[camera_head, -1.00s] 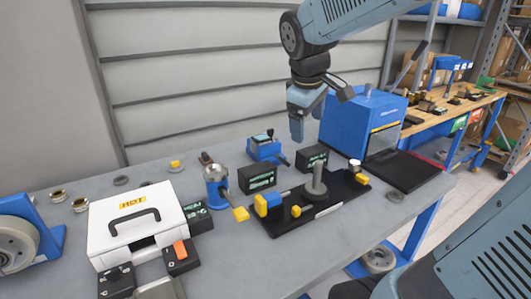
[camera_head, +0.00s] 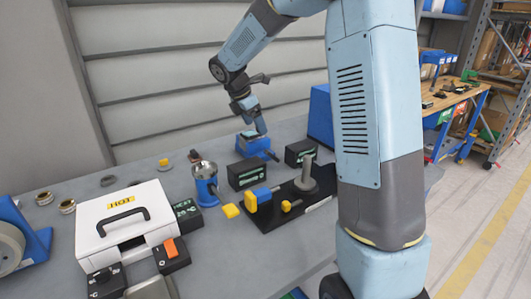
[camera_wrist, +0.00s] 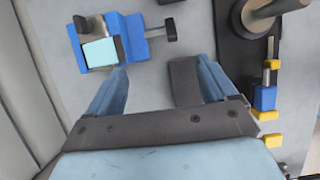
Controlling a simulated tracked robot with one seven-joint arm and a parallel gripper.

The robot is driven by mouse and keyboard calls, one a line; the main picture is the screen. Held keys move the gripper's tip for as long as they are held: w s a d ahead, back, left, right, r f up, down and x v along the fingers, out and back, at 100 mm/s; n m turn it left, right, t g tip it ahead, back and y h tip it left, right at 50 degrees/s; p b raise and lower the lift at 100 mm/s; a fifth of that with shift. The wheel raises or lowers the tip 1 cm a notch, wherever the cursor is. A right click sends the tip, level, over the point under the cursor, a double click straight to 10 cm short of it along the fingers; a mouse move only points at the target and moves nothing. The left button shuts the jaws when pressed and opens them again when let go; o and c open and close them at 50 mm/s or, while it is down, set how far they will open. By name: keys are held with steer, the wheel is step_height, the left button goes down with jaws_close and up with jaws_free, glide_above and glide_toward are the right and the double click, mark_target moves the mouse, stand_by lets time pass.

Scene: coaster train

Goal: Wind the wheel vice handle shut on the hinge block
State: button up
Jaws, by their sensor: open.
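The small blue vice (camera_head: 252,148) stands on the grey bench near the back wall. In the wrist view the vice (camera_wrist: 133,42) is at the upper left, with a pale cyan block (camera_wrist: 100,52), apparently the hinge block, between its blue parts. I cannot tell whether the jaws touch the block. The dark vice handle (camera_wrist: 170,30) sticks out to the right on a short shaft; in the head view the handle (camera_head: 272,155) points to the front right. My gripper (camera_head: 261,131) is open and empty above the vice. In the wrist view my fingers (camera_wrist: 155,78) are apart, below the handle.
Black boxes (camera_head: 246,174) with green labels stand just in front of the vice. A black tray (camera_head: 272,220) with a grey post (camera_head: 307,172) and a yellow-blue clamp lies nearer.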

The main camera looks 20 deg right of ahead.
mark_target(267, 151)
steer(key=x, duration=1.4)
steer(key=shift+c, duration=0.2)
steer(key=c, duration=0.6)
steer(key=shift+a, duration=0.35)
steer(key=shift+c, duration=0.2)
steer(key=shift+d+r, duration=0.1)
steer(key=shift+d, duration=0.25)
steer(key=shift+w, duration=0.1)
steer(key=shift+d, duration=0.15)
